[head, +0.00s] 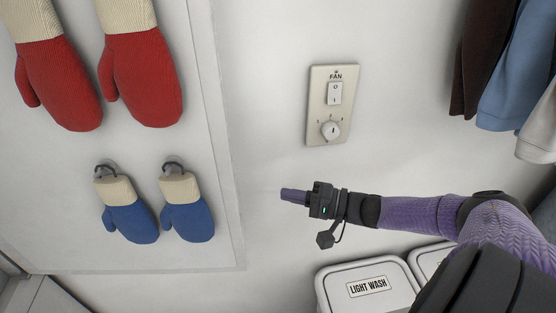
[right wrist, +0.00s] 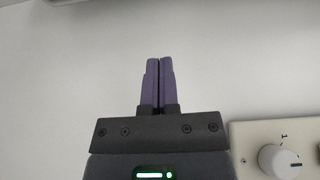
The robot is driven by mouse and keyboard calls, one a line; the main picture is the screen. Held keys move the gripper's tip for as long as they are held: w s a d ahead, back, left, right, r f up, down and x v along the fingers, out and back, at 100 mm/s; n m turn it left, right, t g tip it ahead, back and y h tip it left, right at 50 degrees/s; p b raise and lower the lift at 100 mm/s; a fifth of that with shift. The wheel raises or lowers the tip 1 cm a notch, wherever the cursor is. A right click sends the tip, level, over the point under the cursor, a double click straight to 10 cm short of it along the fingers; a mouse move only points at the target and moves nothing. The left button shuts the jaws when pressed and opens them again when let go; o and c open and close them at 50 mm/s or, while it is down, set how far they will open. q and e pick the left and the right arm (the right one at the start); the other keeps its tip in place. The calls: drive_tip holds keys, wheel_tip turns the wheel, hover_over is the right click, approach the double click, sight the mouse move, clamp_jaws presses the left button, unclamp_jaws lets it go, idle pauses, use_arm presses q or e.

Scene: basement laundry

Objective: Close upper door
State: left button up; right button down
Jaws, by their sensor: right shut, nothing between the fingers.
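No upper door can be made out for certain. A large white panel (head: 65,195) fills the left of the head view, with a raised border along its right and bottom sides; I cannot tell whether it is a door. My right gripper (head: 284,195) is shut and empty, right of the panel's edge and apart from it, pointing left in front of the white wall. Its two purple fingers meet in the right wrist view (right wrist: 158,62), with bare pale surface beyond them. My left gripper is out of view.
Red mittens (head: 142,80) and blue mittens (head: 188,222) hang on the panel. A fan switch plate (head: 332,105) is on the wall above my right gripper. Lidded bins, one labelled LIGHT WASH (head: 340,274), stand below. Clothes (head: 512,90) hang at upper right.

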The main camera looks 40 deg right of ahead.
drive_tip(key=x, duration=0.3)
drive_tip(key=b+x, duration=0.1)
drive_tip(key=x, duration=0.2)
drive_tip(key=r+x, duration=0.1)
drive_tip(key=x, duration=0.2)
drive_tip(key=shift+a+b, duration=0.15)
drive_tip(key=shift+b, duration=0.2)
use_arm(q)
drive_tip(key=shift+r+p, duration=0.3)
drive_tip(key=shift+p, duration=0.85)
use_arm(e)
drive_tip(key=s+a, duration=0.2)
drive_tip(key=shift+s+a+r, duration=0.1)
drive_tip(key=shift+s+a, duration=0.15)
drive_tip(key=shift+a, duration=0.15)
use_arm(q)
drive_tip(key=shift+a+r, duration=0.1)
